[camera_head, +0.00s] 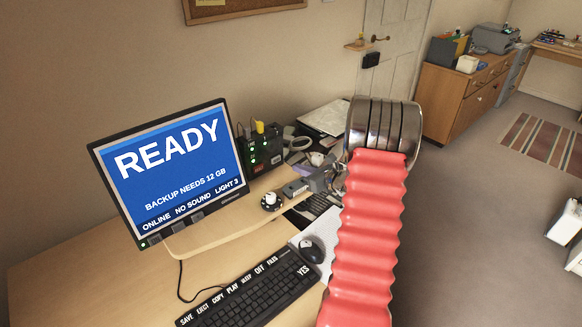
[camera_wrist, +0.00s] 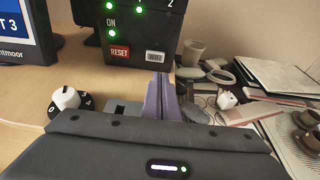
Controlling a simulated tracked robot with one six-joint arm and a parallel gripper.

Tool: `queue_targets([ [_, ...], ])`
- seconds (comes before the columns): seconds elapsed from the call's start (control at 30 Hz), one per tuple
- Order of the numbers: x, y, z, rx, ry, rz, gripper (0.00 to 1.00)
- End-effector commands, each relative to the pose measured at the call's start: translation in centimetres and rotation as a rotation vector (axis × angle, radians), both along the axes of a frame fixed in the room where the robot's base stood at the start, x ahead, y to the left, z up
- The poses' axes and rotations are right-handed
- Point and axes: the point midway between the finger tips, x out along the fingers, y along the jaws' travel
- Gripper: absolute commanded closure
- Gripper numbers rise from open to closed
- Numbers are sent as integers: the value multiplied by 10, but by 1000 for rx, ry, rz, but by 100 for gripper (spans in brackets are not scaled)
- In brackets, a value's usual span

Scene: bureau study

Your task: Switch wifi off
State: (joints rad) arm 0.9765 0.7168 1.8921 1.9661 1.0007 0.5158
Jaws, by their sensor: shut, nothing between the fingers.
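The black router box (camera_head: 262,150) stands on the desk right of the monitor, with green lights lit. In the wrist view the router (camera_wrist: 137,28) shows a red RESET button (camera_wrist: 119,52) and a pale button (camera_wrist: 155,57) that seems to read WIFI. My gripper (camera_wrist: 160,88) is shut and empty, its tips in front of and just below that pale button; whether they touch it I cannot tell. In the head view my gripper (camera_head: 300,187) is over the desk, right of the dial. The monitor (camera_head: 172,172) reads READY, BACKUP NEEDS 12 GB, ONLINE, NO SOUND, LIGHT 3.
A numbered dial with a white knob (camera_wrist: 65,98) sits left of my gripper. A keyboard (camera_head: 250,297) with labelled keys and a mouse (camera_head: 311,249) lie at the front. Cups (camera_wrist: 308,122), papers and a white plug-like item (camera_wrist: 227,99) are on the right.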

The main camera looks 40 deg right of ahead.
Motion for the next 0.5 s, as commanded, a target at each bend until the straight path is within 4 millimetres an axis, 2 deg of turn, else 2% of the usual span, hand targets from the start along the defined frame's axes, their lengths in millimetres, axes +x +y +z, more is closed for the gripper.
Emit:
queue_targets([
  [0.1, -21, -2, 7, 0, -1, -3, 100],
  [0.23, -39, -2, 12, -1, 0, -2, 100],
  [0.5, -52, -2, 16, 0, 0, 0, 100],
])
